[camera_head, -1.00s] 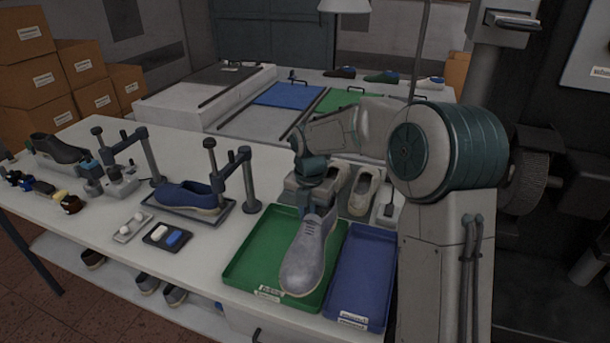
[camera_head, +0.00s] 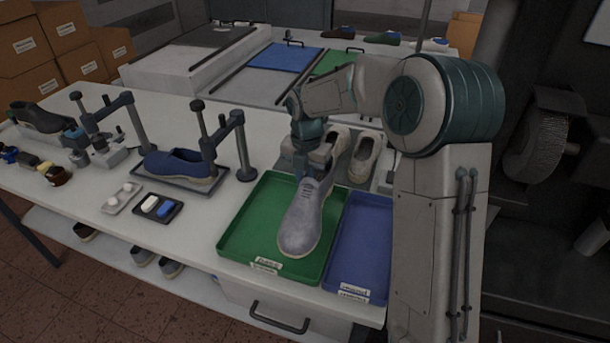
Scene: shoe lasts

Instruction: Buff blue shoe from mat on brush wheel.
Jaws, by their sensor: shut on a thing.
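A navy blue shoe (camera_head: 176,163) with a pale sole lies on a dark flat mat or tray (camera_head: 222,184) at the left of the bench, beside a dark clamp stand. My gripper (camera_head: 308,172) points down over the back of the green tray, its fingers partly hidden. It is shut on a grey-blue shoe (camera_head: 306,220), held near its heel end with the toe toward the bench's front edge. The shoe is over the green tray (camera_head: 237,237); I cannot tell if it touches. The brush wheel (camera_head: 540,150) is at the right, beyond my arm.
A blue tray (camera_head: 362,240) stands right of the green tray. Two cream shoes (camera_head: 365,158) stand behind, close to my gripper. Clamp stands (camera_head: 240,150) rise at the left. A small dark tray (camera_head: 157,208) holds white and blue pieces. Cardboard boxes (camera_head: 60,50) are far left.

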